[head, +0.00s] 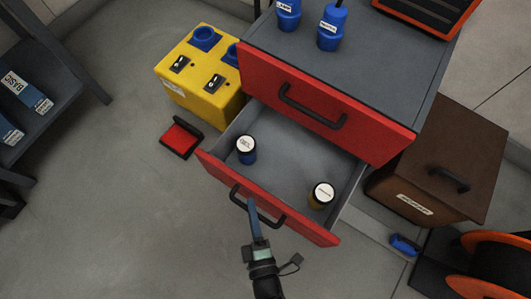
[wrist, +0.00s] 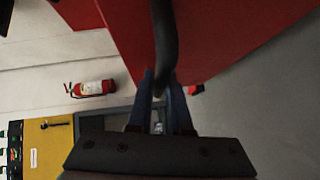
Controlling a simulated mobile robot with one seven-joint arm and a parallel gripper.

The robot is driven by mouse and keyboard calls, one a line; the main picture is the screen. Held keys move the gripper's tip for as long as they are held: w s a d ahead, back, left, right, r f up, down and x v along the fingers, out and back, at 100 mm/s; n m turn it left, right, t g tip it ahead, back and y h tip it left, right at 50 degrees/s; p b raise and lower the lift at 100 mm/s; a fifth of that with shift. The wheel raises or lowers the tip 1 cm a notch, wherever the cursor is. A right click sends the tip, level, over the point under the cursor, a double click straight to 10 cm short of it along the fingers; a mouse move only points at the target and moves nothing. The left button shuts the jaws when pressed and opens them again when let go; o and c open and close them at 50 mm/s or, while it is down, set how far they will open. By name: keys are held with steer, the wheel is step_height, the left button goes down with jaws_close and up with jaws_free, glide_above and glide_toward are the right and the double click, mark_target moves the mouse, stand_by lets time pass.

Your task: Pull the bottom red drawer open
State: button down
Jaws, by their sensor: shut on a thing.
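The bottom red drawer (head: 300,229) of the grey cabinet stands pulled out in the head view, its grey inside showing. Its black bar handle (head: 237,192) is on the red front. My gripper (head: 251,203) is shut on this handle. In the wrist view my gripper's blue fingers (wrist: 161,88) stand on both sides of the dark handle bar (wrist: 164,45), with the red drawer front (wrist: 220,35) beside it. Two small jars with white lids sit in the drawer, a blue one (head: 246,155) at the left and a dark one (head: 321,200) at the right.
The upper red drawer (head: 330,108) is shut above. A yellow box (head: 205,95) and a small red and black item (head: 181,138) are on the floor at the left. A brown box (head: 430,150) and an orange reel (head: 500,245) stand at the right. Floor in front is clear.

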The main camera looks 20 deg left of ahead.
steer(key=shift+s+a, duration=0.3)
steer(key=shift+s, duration=0.7)
steer(key=shift+s+a, duration=0.3)
steer(key=shift+s, duration=0.65)
steer(key=c, duration=0.8)
jaws_free()
steer(key=shift+c, duration=0.2)
steer(key=p+v, duration=0.3)
steer(key=v, duration=1)
steer(key=shift+p, duration=0.4)
